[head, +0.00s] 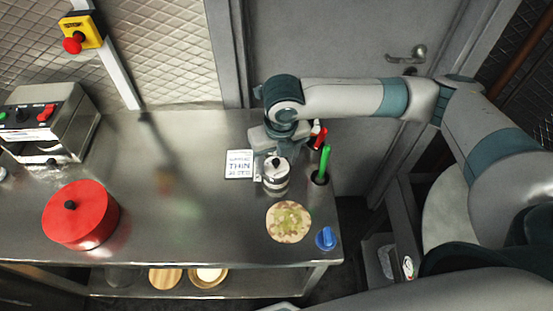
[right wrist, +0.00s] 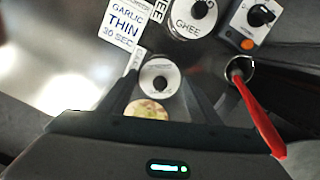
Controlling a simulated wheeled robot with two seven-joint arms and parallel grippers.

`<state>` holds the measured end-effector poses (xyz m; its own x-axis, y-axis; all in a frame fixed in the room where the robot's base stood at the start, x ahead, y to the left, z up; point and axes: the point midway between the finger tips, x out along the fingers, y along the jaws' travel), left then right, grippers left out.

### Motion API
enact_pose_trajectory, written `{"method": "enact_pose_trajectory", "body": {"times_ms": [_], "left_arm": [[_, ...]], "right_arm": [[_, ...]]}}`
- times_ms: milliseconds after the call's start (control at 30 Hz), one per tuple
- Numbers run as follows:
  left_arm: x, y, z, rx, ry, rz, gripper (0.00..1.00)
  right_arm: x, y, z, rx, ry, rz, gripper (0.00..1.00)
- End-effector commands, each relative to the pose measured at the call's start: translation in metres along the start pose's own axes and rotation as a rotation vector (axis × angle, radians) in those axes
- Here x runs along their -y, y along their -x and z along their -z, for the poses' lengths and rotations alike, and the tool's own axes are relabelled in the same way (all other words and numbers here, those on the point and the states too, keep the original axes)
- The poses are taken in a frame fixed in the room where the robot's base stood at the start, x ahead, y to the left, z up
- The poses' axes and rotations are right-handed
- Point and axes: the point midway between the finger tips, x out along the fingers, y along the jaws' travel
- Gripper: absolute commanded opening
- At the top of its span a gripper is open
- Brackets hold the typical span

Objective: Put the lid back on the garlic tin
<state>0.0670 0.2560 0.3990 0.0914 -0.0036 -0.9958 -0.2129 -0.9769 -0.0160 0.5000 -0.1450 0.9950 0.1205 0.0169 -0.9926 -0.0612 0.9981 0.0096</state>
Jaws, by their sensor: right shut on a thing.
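My right gripper (head: 272,157) reaches down from behind over a small silver tin (head: 275,184) near the right end of the steel table. It is shut on a round pale lid with a black knob (right wrist: 160,80), which shows between its two fingers in the right wrist view. In the head view the lid (head: 277,164) is at the top of the tin, lined up with it. I cannot tell whether it rests fully on the rim or sits slightly above. The lid's small print is unreadable. My left gripper is not in view.
A card reading "GARLIC THIN 30 SEC" (right wrist: 122,22) lies left of the tin. A ghee tin (right wrist: 193,14) and a knobbed box (right wrist: 258,20) stand close by. A holder with green (head: 324,160) and red handles is right; flatbread (head: 289,221) lies in front.

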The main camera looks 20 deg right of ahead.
Motion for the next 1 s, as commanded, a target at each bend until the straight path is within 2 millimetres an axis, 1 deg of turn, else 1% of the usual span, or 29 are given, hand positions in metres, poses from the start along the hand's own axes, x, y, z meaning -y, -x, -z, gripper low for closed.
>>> {"method": "enact_pose_trajectory", "body": {"times_ms": [300,800,833,867,900,933,1000], "left_arm": [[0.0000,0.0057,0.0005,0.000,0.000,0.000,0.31],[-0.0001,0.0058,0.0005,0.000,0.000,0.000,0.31],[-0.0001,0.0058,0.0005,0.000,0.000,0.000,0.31],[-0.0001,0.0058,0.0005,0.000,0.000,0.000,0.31],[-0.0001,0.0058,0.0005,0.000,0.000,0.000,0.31],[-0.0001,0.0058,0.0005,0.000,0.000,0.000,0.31],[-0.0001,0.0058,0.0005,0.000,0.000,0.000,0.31]], "right_arm": [[-0.0001,0.0004,-0.0001,0.000,0.000,0.000,0.36],[-0.0001,-0.0003,0.0002,0.000,0.000,0.000,0.36],[-0.0001,-0.0003,0.0002,0.000,0.000,0.000,0.60],[-0.0001,-0.0003,0.0002,0.000,0.000,0.000,0.67],[-0.0001,-0.0003,0.0002,0.000,0.000,0.000,0.76],[-0.0001,-0.0003,0.0002,0.000,0.000,0.000,0.79],[0.0000,-0.0003,0.0002,0.000,0.000,0.000,0.79]]}}
